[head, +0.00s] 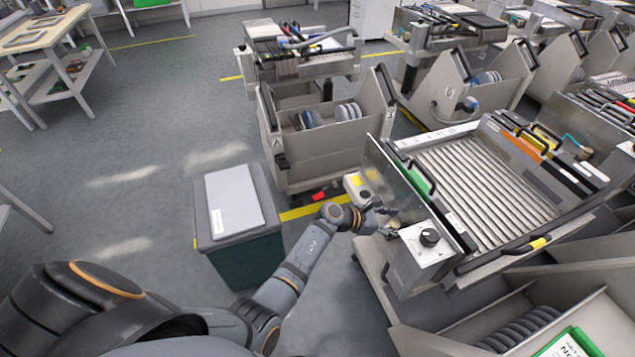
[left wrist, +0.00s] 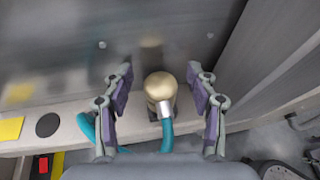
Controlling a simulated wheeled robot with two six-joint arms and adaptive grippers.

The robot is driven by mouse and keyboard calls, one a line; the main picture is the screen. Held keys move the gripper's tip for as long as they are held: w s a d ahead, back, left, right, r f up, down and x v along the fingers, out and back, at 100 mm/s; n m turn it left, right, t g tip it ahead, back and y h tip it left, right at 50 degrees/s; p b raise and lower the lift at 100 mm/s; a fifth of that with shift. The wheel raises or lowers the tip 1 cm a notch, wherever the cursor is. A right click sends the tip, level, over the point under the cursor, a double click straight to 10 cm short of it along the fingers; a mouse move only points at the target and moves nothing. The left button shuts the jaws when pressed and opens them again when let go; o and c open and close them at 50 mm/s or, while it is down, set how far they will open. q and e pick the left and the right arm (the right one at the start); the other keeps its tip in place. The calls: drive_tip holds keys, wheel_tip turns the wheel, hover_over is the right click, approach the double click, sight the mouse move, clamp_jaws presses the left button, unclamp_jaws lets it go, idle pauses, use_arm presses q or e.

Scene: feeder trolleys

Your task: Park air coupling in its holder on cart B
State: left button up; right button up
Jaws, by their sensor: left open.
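The air coupling (left wrist: 160,86) is a rounded brass-coloured head with a silver collar and a teal hose (left wrist: 168,135), seen in the left wrist view. It sits at a ledge (left wrist: 65,140) on the cart's metal side; a dark piece shows behind its collar, and whether that is a holder I cannot tell. My left gripper (left wrist: 158,76) is open, with one finger on each side of the coupling and gaps between. In the head view my left gripper (head: 384,212) is at the near left corner of the ribbed-deck cart (head: 430,235). The coupling is not clear there.
Another cart (head: 335,160) stands behind, and more carts line the right. A workbench (head: 50,35) is at the far left. Open floor (head: 120,150) lies on the left.

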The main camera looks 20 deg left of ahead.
use_arm(q)
wheel_tip(320, 180, up, 9)
drive_tip(key=p, duration=0.7)
drive_tip(key=shift+r, duration=0.2)
drive_tip(key=s+a+r+n+t+y+p, duration=0.1)
drive_tip(key=s+a+n+t+y+p, duration=0.15)
drive_tip(key=a, duration=0.75)
drive_tip(key=s+a+n+t+y+p, duration=0.1)
drive_tip(key=s+a+n+p, duration=0.15)
drive_tip(key=a, duration=0.75)
drive_tip(key=s+a+r+t+y+p, duration=0.1)
drive_tip(key=s+a+r+p, duration=0.1)
drive_tip(key=s+a+r, duration=0.2)
drive_tip(key=shift+s+a+r+n+p, duration=0.35)
drive_tip(key=shift+s+a+r+n, duration=0.1)
drive_tip(key=shift+r, duration=0.5)
drive_tip(key=shift+y, duration=0.35)
